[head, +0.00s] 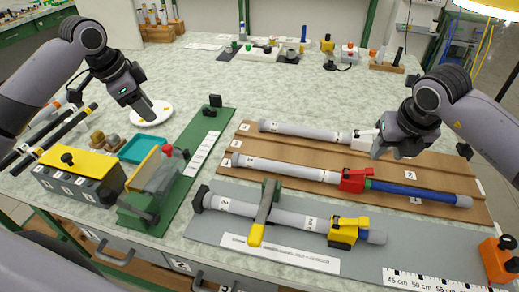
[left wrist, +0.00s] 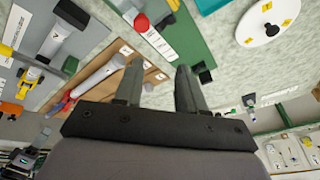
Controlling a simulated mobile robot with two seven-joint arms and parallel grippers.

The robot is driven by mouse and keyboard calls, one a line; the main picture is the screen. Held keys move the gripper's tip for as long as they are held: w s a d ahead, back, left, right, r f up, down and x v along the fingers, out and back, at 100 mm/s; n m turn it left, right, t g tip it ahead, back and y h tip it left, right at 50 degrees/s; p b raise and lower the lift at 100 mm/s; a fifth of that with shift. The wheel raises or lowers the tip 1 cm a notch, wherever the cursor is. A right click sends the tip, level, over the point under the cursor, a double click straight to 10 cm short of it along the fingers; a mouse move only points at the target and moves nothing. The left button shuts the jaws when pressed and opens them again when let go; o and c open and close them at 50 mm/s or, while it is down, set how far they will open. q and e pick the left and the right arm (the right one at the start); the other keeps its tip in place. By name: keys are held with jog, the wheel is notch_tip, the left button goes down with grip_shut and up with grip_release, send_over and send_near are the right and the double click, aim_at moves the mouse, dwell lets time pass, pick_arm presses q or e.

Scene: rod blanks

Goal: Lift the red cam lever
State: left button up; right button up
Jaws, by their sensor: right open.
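The red cam lever (head: 355,180) sits on the middle rod (head: 285,171), between its grey part and its blue part, on the brown board (head: 415,165). It is partly visible at the left of the left wrist view (left wrist: 58,106). My right gripper (head: 380,153) is open and empty, above the far rod's end, behind and right of the red lever and apart from it. My left gripper (head: 146,108) is far to the left, over the bench near a white plate. Its fingers stand apart with nothing between them in the left wrist view (left wrist: 158,85).
A yellow clamp (head: 345,230) is on the near rod, on a grey mat (head: 205,230). A white clamp (head: 364,138) is on the far rod. A green fixture base (head: 215,125), a white plate (head: 160,107) and a teal tray (head: 128,153) stand left.

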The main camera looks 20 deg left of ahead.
pick_arm(q)
jog(key=w+d+r+m+t+h, duration=0.15)
jog(key=w+d+m, duration=0.4)
jog(key=d, duration=1.25)
jog(key=w+d+r+m+t+h, duration=0.1)
jog(key=w+d+m+h, duration=0.2)
jog(key=w+d, duration=1)
jog(key=g+y, duration=0.3)
jog(key=y, duration=0.3)
send_over(285, 166)
jog(key=s, duration=0.2)
notch_tip(285, 166, down, 14)
jog(key=shift+w+f, duration=0.15)
jog(key=shift+f, duration=0.25)
jog(key=shift+x, duration=3.2)
jog(key=shift+c, duration=0.4)
